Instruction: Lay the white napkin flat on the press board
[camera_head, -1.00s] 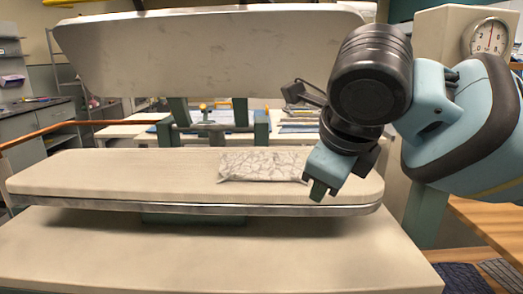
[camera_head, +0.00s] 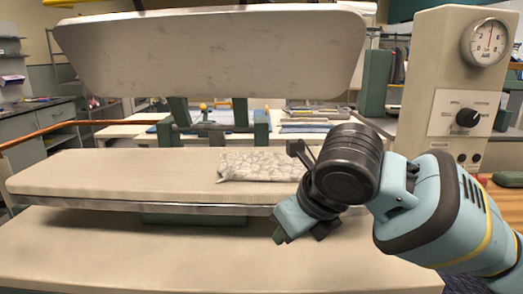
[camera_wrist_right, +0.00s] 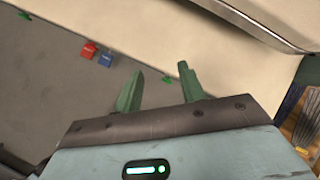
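The white napkin (camera_head: 258,164), with a grey marbled pattern, lies on the press board (camera_head: 110,177) in the head view, right of the board's middle and near its back edge. It looks flat, but my right arm is close to its right end and may hide part of it. My right gripper (camera_head: 284,240) is in front of the board's front edge, below and apart from the napkin. In the right wrist view its two green fingers (camera_wrist_right: 160,75) are spread with nothing between them. My left gripper is in neither view.
The raised upper press plate (camera_head: 210,55) hangs over the board. A beige lower table (camera_head: 150,250) lies beneath it. A control column with a gauge (camera_head: 487,42) and knob stands at the right. The wrist view shows small red (camera_wrist_right: 89,50) and blue (camera_wrist_right: 105,60) items on a grey surface.

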